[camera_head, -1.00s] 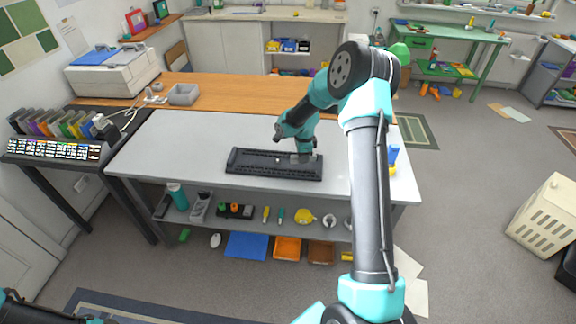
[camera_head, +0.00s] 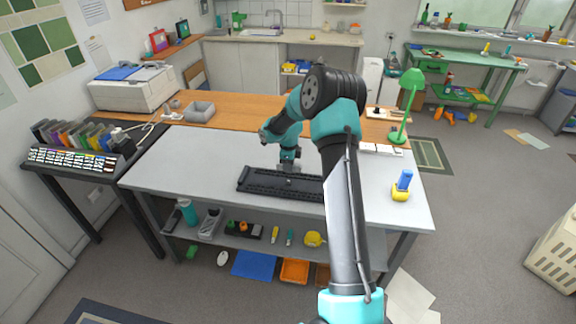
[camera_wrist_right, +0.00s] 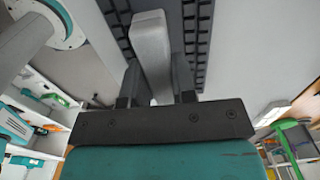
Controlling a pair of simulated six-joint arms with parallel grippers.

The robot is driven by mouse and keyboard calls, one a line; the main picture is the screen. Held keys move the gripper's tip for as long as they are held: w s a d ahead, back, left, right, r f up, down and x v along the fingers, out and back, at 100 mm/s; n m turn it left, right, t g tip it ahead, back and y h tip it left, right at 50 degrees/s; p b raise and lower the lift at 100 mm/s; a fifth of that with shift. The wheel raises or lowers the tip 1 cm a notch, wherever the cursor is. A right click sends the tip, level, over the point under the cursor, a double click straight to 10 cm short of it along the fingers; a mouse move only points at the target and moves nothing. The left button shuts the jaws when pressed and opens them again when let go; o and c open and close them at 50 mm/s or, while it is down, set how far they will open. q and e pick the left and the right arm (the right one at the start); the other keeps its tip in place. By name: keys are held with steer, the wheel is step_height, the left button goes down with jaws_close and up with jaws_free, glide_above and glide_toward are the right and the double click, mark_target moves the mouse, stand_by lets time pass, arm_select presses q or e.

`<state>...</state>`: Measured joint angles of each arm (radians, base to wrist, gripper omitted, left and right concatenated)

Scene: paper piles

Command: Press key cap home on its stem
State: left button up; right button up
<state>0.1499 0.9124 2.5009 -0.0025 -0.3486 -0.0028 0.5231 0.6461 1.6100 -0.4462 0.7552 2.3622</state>
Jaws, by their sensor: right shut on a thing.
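A dark keyboard (camera_head: 262,184) lies on the grey tabletop, its right end hidden behind my right arm. A small pale spot (camera_head: 289,182) shows near its middle; it is too small to tell whether it is the bare stem. My right gripper (camera_head: 288,166) is at the keyboard's back edge. In the right wrist view, the right gripper (camera_wrist_right: 156,82) is shut on a pale grey elongated block, seemingly the key cap (camera_wrist_right: 151,45). The cap overlaps the keyboard (camera_wrist_right: 198,35) in that view; I cannot tell whether they touch. My left gripper is out of view.
A yellow-and-blue item (camera_head: 402,188) and a green lamp (camera_head: 404,105) stand to the right. A grey tray (camera_head: 199,111) sits on the wooden counter behind. The grey tabletop (camera_head: 190,155) left of the keyboard is clear.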

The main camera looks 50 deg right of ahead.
steer(key=shift+f, duration=3.55)
steer(key=o, duration=1)
steer(key=shift+o, duration=0.2)
steer(key=o, duration=0.5)
steer(key=shift+o, duration=0.2)
steer(key=shift+r, duration=0.15)
steer(key=shift+r, duration=4.85)
steer(key=shift+r, duration=0.1)
step_height(320, 180, up, 10)
glide_above(289, 180)
steer(key=shift+a, duration=0.15)
